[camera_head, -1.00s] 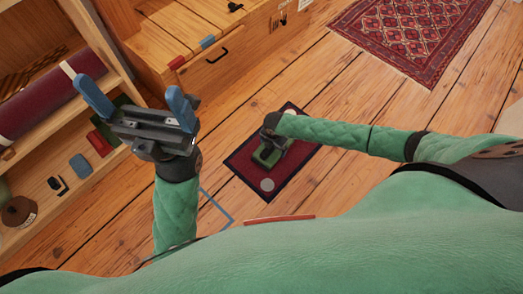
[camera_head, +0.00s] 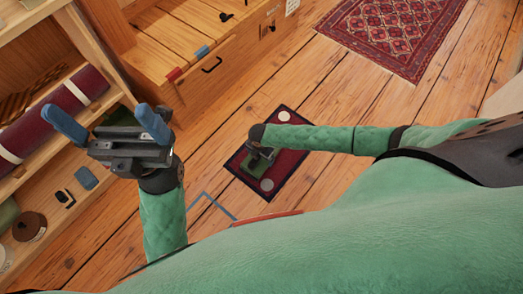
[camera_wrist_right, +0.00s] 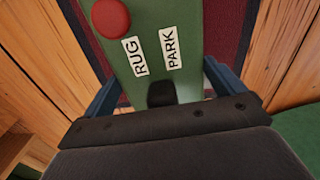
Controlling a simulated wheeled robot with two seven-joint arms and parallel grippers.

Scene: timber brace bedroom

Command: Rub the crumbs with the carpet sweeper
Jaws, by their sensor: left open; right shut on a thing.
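The carpet sweeper (camera_head: 254,166) is a small green block standing on a dark red mat (camera_head: 290,170) on the floor. In the right wrist view the sweeper (camera_wrist_right: 150,50) shows a red knob and labels reading RUG and PARK. My right gripper (camera_head: 262,152) is shut on the sweeper, with its blue fingers on either side. My left gripper (camera_head: 108,130) is open and empty, raised in front of the shelf. Two pale round patches, one far (camera_head: 283,116) and one near (camera_head: 267,184), lie on the mat. I cannot make out separate crumbs. My right arm hides part of the mat.
A wooden shelf (camera_head: 95,45) with a rolled rug (camera_head: 45,125) and small items stands at the left. A wooden chest (camera_head: 215,80) is behind the mat. A patterned red rug (camera_head: 395,30) lies at the upper right. Plank floor (camera_head: 350,100) between them is clear.

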